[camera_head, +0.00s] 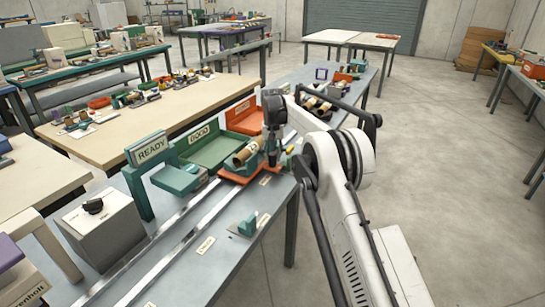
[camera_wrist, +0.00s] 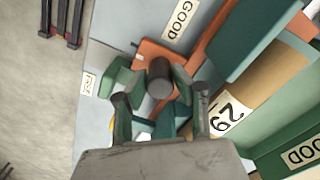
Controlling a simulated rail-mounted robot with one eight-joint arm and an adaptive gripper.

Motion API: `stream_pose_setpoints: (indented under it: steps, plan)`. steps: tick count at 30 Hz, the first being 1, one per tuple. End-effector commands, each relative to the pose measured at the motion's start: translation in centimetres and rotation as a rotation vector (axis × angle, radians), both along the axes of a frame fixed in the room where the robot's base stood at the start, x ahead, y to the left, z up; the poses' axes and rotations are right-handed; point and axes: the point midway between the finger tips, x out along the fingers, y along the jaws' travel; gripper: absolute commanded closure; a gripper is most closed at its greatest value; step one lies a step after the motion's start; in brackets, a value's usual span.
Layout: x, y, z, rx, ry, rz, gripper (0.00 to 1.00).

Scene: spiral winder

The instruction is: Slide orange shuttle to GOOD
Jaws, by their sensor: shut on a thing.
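The orange shuttle (camera_head: 232,177) sits on the bench rails in front of the green GOOD tray (camera_head: 222,146). Its orange edge shows in the wrist view (camera_wrist: 148,50), beside a white GOOD label (camera_wrist: 181,20) on the bench. A brown tube (camera_wrist: 268,80) marked 29 lies on green supports on the shuttle. My gripper (camera_head: 271,158) is at the shuttle's right end. In the wrist view, its fingers (camera_wrist: 160,108) are closed around a dark upright knob (camera_wrist: 160,78) at the shuttle. The exact contact is partly hidden.
A READY sign (camera_head: 152,150) on a green post stands left of the GOOD tray. An orange tray (camera_head: 244,116) stands beyond it. A grey box (camera_head: 103,222) is at the near left. The rails (camera_head: 165,245) toward the near left look clear.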

Motion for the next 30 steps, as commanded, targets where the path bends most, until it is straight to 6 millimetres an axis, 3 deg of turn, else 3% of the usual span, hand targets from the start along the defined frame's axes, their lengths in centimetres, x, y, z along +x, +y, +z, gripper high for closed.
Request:
stream_pose_setpoints:
  steps: [1, 2, 6, 17, 30]
  plan:
    - [0.0, 0.0, 0.0, 0.000, 0.000, 0.000, 1.00]
    - [0.0, 0.0, 0.0, 0.000, 0.000, 0.000, 0.74]
    - [0.0, 0.0, 0.0, 0.000, 0.000, 0.000, 0.57]
    - [0.0, 0.0, 0.7, 0.000, 0.000, 0.000, 0.57]
    - [0.0, 0.0, 8.6, 0.000, 0.000, 0.000, 0.57]
